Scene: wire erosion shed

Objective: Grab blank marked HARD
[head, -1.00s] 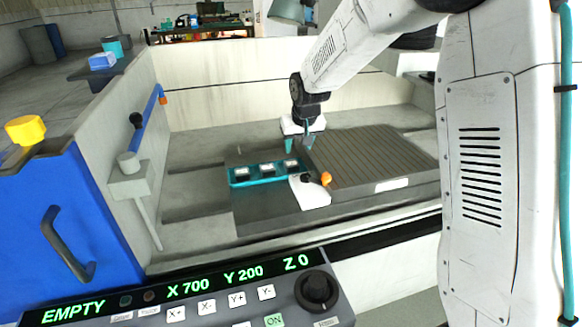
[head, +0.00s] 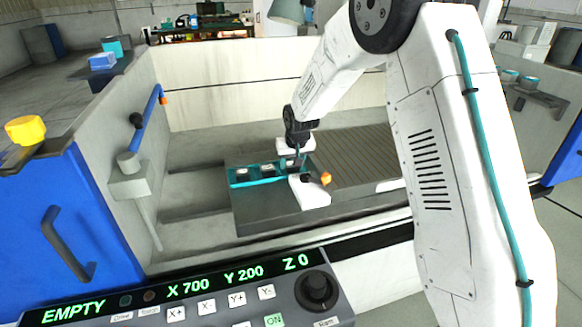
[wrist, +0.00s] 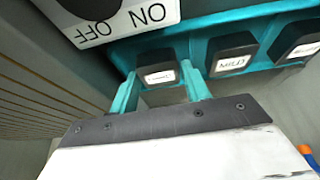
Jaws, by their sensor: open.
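A teal holder (head: 236,183) in the machine bed carries three dark blanks with white labels. My gripper (head: 297,160) is at the right end of the holder in the head view. In the wrist view, my gripper (wrist: 159,84) is open, with a teal finger on each side of the left blank (wrist: 158,75). That blank's label is too small to read. The middle blank (wrist: 231,55) reads MILD. The blank at the right edge (wrist: 297,43) has a label I cannot read. I cannot tell whether the fingers touch the left blank.
A white ON/OFF panel (wrist: 118,20) is close beside the holder; in the head view it shows a black knob and orange part (head: 311,193). A slatted bed (head: 350,152) lies to the right. A control console (head: 200,297) reading EMPTY is in front.

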